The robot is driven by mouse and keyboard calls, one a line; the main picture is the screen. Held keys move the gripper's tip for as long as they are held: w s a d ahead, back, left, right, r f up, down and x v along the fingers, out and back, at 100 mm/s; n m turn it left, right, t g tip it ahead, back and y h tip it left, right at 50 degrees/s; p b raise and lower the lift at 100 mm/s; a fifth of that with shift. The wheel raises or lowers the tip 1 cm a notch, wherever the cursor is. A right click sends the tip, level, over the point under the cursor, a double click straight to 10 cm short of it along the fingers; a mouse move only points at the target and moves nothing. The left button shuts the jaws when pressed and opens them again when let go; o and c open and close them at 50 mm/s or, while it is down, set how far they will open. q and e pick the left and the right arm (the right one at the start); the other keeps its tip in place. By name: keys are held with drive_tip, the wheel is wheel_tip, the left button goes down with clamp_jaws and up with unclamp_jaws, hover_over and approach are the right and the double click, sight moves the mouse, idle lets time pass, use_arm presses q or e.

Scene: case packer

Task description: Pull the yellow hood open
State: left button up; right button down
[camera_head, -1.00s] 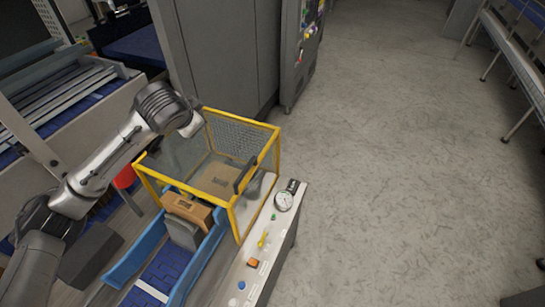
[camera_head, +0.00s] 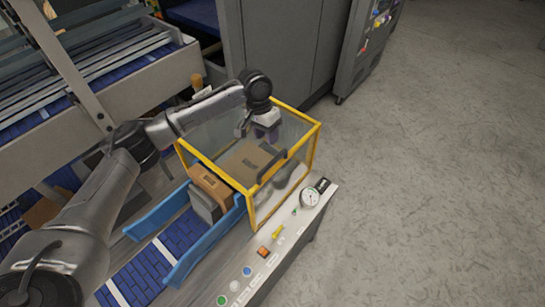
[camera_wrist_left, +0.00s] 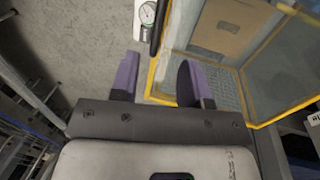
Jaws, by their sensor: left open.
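The yellow hood (camera_head: 251,207), a yellow frame with clear and mesh panels, stands over the conveyor end and looks shut. A dark bar handle (camera_head: 271,166) is on its side facing the control panel. My left gripper (camera_head: 265,135) is open and empty over the hood's far part, apart from the handle. In the left wrist view, the purple fingers of the left gripper (camera_wrist_left: 158,78) are spread, with the hood's frame (camera_wrist_left: 283,117) to the right and the dark handle (camera_wrist_left: 158,28) beyond the fingertips. My right gripper is out of view.
A cardboard box (camera_head: 243,158) shows through the hood, and another brown box (camera_head: 210,185) stands at its entrance between blue guides (camera_head: 160,214). A panel with a gauge (camera_head: 310,197) and buttons runs alongside. Grey cabinets (camera_head: 285,45) stand behind; open floor lies right.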

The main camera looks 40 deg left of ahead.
sight(272, 161)
use_arm(q)
drive_tip(key=f, duration=0.3)
drive_tip(key=d+f, duration=0.1)
drive_tip(key=f, duration=0.2)
drive_tip(key=d+f+p, duration=0.1)
drive_tip(key=f, duration=0.3)
drive_tip(key=shift+f, duration=0.1)
clamp_jaws()
idle(0.3)
